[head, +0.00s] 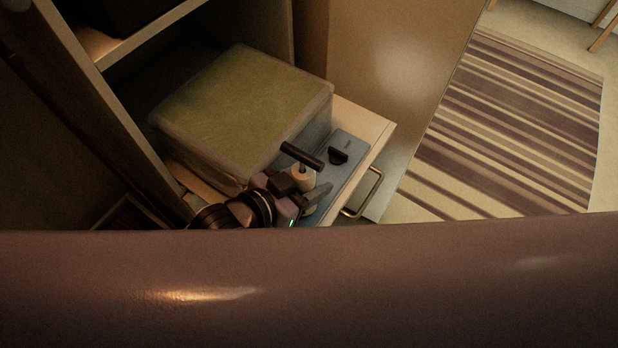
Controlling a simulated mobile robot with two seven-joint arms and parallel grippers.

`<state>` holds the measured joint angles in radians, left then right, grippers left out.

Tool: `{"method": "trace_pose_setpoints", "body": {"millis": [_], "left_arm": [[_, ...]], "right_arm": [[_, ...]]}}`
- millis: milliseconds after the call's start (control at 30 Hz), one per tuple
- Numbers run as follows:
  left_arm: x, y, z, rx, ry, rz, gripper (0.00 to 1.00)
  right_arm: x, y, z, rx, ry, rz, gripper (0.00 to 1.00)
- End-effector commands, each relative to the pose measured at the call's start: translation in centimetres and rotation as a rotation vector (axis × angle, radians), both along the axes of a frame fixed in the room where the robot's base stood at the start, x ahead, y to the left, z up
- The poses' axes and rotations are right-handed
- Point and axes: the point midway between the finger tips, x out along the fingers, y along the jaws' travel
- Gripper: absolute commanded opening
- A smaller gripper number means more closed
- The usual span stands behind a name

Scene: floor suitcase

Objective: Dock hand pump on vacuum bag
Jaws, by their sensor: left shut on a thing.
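The vacuum bag is a clear, boxy bag with green contents (240,105), lying in the pulled-out drawer. A blue-grey flap or panel (345,168) extends along its near right side, with a small black knob-like part (338,157) on it. The hand pump (302,177) has a pale body and a black T-handle. It stands roughly upright over the panel, left of the black part. My left gripper (309,192) is shut around the pump's body. The pump's lower end is largely hidden by the gripper, so contact with the panel cannot be told. My right gripper is out of view.
The drawer (378,128) has a metal handle (362,195) on its front. Cabinet walls (120,110) rise close at the left and behind the bag. A striped rug (520,125) lies on open floor at right. A smooth dark curve blocks the bottom of the view.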

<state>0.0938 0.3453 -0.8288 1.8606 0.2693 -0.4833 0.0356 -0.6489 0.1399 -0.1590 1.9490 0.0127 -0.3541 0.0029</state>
Motion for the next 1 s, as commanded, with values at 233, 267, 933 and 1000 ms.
{"method": "trace_pose_setpoints", "body": {"millis": [233,267,933,1000], "left_arm": [[0.02,-0.04,0.18,-0.002,-0.002,0.000,0.13],[0.02,-0.03,0.17,-0.002,-0.002,0.000,0.13],[-0.06,0.03,0.13,-0.002,-0.001,0.000,0.13],[-0.05,0.04,0.13,-0.002,-0.001,0.000,0.13]], "right_arm": [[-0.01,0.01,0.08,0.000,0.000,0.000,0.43],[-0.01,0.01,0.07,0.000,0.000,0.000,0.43],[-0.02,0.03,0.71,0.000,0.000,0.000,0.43],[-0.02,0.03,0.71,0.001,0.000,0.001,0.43]]}}
